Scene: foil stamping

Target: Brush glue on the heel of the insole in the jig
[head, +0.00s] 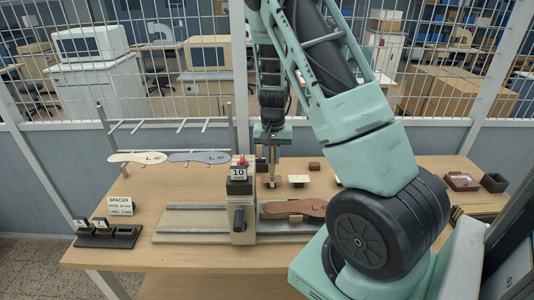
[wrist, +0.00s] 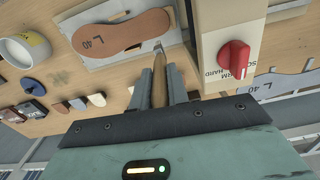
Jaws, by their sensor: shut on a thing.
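The brown insole marked L 40 (head: 300,207) lies flat on the jig at the right part of the metal rail, and it also shows in the wrist view (wrist: 118,33). My gripper (head: 272,160) points down behind it. In the wrist view my gripper (wrist: 160,85) is shut on a wooden-handled brush (wrist: 159,85). The brush tip is near one end of the insole in that view; I cannot tell whether it touches.
A beige stamping unit (head: 240,210) with a red knob (wrist: 234,58) stands close beside the brush. Several small blocks lie behind the jig. A rack (head: 165,125) holds other insoles at left. A spacer sign (head: 120,206) stands front left.

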